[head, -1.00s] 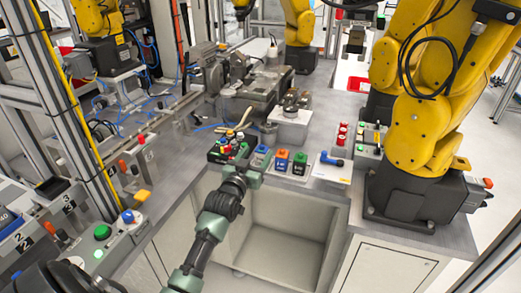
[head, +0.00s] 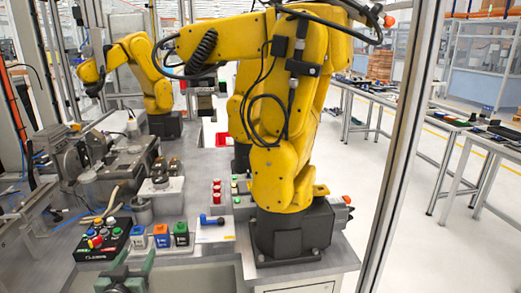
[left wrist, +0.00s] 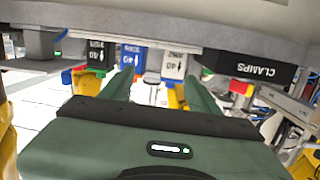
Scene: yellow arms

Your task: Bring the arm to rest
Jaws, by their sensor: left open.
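My left gripper (head: 122,279) is at the lower left of the head view, at the front edge of the bench, just in front of the black push-button box (head: 103,240). In the left wrist view its two green fingers (left wrist: 160,90) stand apart with nothing held between them. The wrist view looks upside down, with the black box marked CLAMPS (left wrist: 262,68) and several labelled boxes beyond the fingers. Most of my left arm is cut off below the head view. My right gripper is not in view.
Small boxes with blue (head: 138,236), orange (head: 161,236) and green (head: 181,234) tops stand right of the button box. A large yellow arm (head: 285,130) stands on the bench at centre. A metal post (head: 405,140) rises on the right, with tables (head: 480,140) beyond.

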